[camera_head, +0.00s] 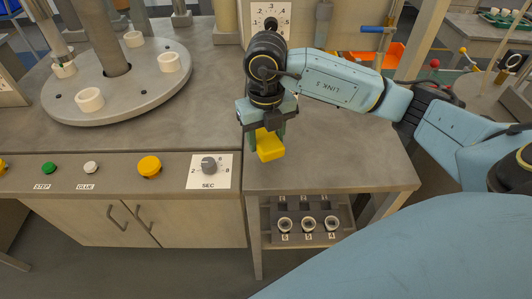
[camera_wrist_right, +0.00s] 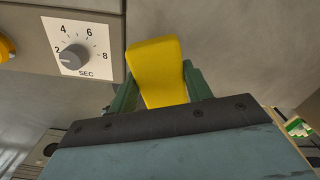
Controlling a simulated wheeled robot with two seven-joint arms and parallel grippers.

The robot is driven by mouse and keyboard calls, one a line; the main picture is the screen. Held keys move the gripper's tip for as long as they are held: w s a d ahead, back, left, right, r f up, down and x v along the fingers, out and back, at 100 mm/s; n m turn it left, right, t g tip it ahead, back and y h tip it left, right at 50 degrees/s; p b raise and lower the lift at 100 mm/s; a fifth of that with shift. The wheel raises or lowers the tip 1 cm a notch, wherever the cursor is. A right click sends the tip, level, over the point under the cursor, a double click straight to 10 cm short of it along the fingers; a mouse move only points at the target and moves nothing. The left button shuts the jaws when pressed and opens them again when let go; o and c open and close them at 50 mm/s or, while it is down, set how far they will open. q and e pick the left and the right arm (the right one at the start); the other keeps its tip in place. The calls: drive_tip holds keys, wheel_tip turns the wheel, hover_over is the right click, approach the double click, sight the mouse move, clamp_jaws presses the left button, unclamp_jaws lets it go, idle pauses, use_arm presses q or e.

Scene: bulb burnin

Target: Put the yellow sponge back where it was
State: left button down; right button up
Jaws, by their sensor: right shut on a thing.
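The yellow sponge (camera_head: 269,146) is a small block held by my right gripper (camera_head: 266,137), above the grey worktop just right of the timer dial panel. In the right wrist view the sponge (camera_wrist_right: 158,72) sits between the two green fingers of the gripper (camera_wrist_right: 156,90), and its far end sticks out beyond them. The gripper is shut on it. Whether the sponge touches the worktop is unclear. My left gripper is not in view.
A control panel carries a SEC dial (camera_head: 209,165), a yellow button (camera_head: 149,166), and white and green buttons. A round turntable (camera_head: 120,95) with white cups stands left. A low rack (camera_head: 305,238) with labelled sockets is below the worktop (camera_head: 340,165), which is clear at right.

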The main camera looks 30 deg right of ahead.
sight(266, 138)
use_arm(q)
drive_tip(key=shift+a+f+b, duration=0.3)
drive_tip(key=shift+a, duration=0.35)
use_arm(e)
drive_tip(key=shift+f, duration=2.45)
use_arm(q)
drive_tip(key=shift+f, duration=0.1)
use_arm(e)
drive_tip(key=shift+f, duration=0.1)
drive_tip(key=o, duration=0.6)
drive_tip(key=shift+f, duration=0.1)
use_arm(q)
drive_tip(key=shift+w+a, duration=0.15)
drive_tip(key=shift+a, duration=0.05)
use_arm(e)
drive_tip(key=o, duration=0.4)
drive_tip(key=shift+o, duration=0.2)
drive_tip(key=shift+r, duration=0.25)
wheel_tip(266, 138, up, 12)
drive_tip(key=shift+f+p, duration=0.25)
drive_tip(key=shift+p, duration=0.55)
drive_tip(key=shift+r, duration=0.25)
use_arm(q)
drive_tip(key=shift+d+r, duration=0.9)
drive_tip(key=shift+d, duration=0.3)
